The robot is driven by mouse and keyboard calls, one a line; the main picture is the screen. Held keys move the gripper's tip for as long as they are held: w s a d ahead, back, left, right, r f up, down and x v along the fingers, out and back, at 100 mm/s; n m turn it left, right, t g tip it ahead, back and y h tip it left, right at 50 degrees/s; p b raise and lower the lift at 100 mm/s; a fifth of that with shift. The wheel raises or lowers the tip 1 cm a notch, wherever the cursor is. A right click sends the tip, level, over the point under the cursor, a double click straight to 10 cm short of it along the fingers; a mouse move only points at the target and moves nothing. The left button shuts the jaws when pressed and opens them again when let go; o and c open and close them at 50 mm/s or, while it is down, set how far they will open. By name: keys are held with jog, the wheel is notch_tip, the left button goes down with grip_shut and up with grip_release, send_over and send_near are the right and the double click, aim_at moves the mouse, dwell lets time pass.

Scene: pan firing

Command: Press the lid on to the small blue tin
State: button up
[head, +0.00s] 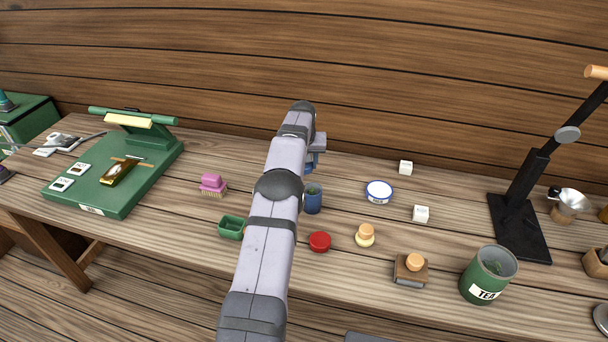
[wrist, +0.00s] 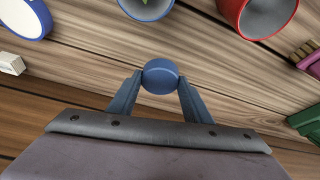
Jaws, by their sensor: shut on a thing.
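The small blue tin (head: 313,200) stands upright and open on the table just right of my arm, with something green inside. Its rim also shows at the top edge of the wrist view (wrist: 146,9). My gripper (head: 312,160) is beyond the tin, towards the back wall. In the wrist view my gripper (wrist: 160,82) is shut on a round blue lid (wrist: 161,74), held between the two fingertips. The lid is apart from the tin. I cannot make the lid out clearly in the head view.
An open red tin (wrist: 258,15) stands beside the blue tin, hidden by my arm in the head view. A pink brush (head: 212,184) and green tray (head: 231,228) lie left. A red disc (head: 320,241) lies in front.

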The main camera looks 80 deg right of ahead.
jog(key=shift+r, duration=2.2)
jog(key=p, duration=0.1)
jog(key=s+r+p, duration=0.1)
jog(key=p, duration=0.1)
jog(key=shift+a+r, duration=0.3)
jog(key=shift+a, duration=0.1)
jog(key=s+a+r+p, duration=0.2)
jog(key=s+a+p, duration=0.2)
jog(key=a+p, duration=0.4)
jog(key=shift+s+a+r, duration=0.25)
jog(key=shift+a+r, duration=0.15)
jog(key=shift+a, duration=0.45)
jog(key=shift+f+b, duration=2.25)
jog(key=shift+f, duration=0.55)
jog(key=shift+f+b, duration=0.6)
jog(key=shift+f, duration=0.05)
jog(key=shift+r, duration=0.5)
